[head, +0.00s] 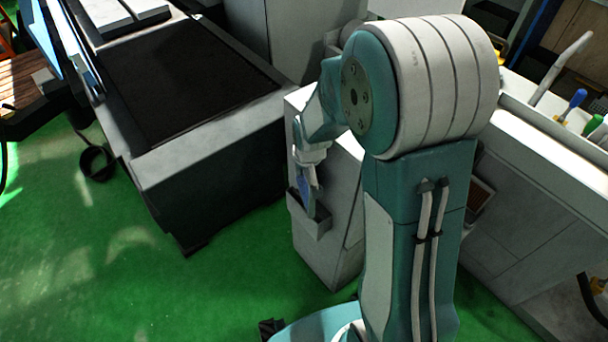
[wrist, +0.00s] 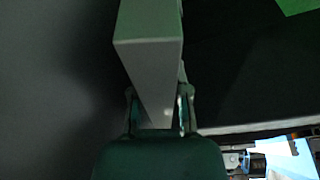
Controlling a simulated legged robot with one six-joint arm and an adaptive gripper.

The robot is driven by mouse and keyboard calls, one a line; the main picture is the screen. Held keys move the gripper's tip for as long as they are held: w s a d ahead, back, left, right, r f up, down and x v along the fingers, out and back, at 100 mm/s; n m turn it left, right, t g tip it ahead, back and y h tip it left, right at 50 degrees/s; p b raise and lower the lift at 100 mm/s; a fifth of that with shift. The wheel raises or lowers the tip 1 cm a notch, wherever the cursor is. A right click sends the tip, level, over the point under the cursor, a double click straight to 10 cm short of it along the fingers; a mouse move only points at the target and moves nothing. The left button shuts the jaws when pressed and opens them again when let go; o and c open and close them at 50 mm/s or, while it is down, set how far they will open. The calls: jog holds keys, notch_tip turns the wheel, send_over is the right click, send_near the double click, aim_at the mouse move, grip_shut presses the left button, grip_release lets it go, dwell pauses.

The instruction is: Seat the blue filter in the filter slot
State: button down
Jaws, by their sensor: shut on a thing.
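The blue filter (head: 304,194) shows in the head view at the front of a pale cabinet, below the end of my arm. My gripper (head: 312,176) points down and is shut on the filter. The filter slot (head: 319,230) looks like a grey open holder on the cabinet's front. The filter's lower end overlaps the slot in the picture; I cannot tell how deep it sits or if it touches. In the wrist view my gripper (wrist: 158,96) has a finger on each side of a grey-looking block, seemingly the filter in dim light.
The pale cabinet (head: 330,250) stands behind the slot. A dark-topped machine bed (head: 180,75) is at the left. A white bench (head: 530,190) with tools is at the right. Green floor (head: 130,260) is clear at the lower left.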

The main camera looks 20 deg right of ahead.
jog(key=f, duration=0.2)
jog(key=shift+a+f, duration=0.2)
jog(key=shift+f, duration=0.1)
jog(key=shift+d+f, duration=0.1)
jog(key=shift+d, duration=0.15)
jog(key=shift+f, duration=0.4)
jog(key=c, duration=0.6)
grip_release()
